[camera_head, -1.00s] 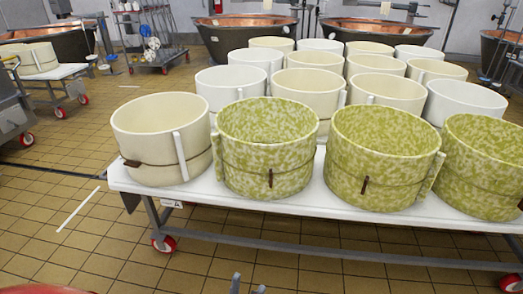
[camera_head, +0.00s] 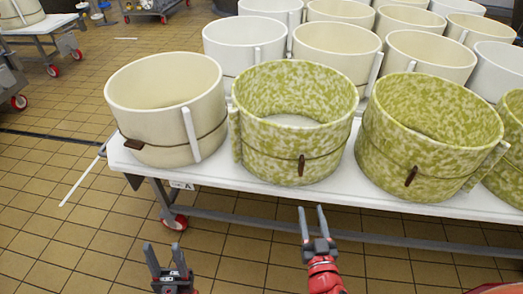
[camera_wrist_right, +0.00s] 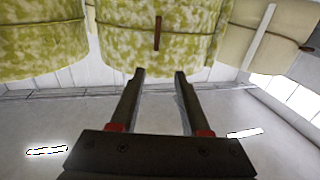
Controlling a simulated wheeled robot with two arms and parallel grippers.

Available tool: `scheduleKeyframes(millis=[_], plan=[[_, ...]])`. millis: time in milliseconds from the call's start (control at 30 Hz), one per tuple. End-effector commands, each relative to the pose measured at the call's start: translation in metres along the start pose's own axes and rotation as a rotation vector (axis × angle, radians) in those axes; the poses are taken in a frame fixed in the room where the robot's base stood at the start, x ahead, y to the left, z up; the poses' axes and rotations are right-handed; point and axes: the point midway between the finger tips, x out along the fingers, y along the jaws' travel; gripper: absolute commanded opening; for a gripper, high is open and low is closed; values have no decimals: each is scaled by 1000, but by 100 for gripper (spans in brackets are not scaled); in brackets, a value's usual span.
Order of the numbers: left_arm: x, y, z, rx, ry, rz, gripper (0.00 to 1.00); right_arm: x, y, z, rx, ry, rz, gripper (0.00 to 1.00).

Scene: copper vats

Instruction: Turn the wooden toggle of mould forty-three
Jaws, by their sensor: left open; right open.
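Round moulds stand on a white-topped table. No number is legible on any, so I cannot tell which is forty-three. The front-row left green-mottled mould (camera_head: 270,135) has a cord with an upright brown wooden toggle (camera_head: 301,165). The cream mould (camera_head: 165,105) to its left has a toggle (camera_head: 134,144) lying sideways. The green mould to the right (camera_head: 420,140) has a slightly tilted toggle (camera_head: 411,176). My right gripper (camera_head: 312,210) is open and empty, below and in front of the left green mould. That mould's toggle (camera_wrist_right: 157,33) shows beyond its fingers, apart. My left gripper (camera_head: 165,250) is open and empty, lower left.
The table's front edge (camera_head: 340,203) lies between my right gripper and the moulds. More cream and white moulds (camera_head: 335,50) crowd behind. A lower rail and red-wheeled caster (camera_head: 174,222) are under the table. The tiled floor (camera_head: 60,225) at left is open.

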Motion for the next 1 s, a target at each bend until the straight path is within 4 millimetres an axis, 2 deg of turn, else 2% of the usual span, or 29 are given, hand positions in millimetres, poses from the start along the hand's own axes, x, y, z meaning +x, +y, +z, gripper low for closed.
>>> scheduleKeyframes(millis=[133,267,800,1000], plan=[[0,0,0,0,0,0,50,0,11,0,8,-21,45,46],[3,0,0,0,0,0,50,14,11,-1,7,-19,44,46],[14,-1,-2,0,0,0,50,126,16,1,5,-18,44,46],[15,-1,-3,0,0,0,50,157,17,3,7,-19,43,46]])
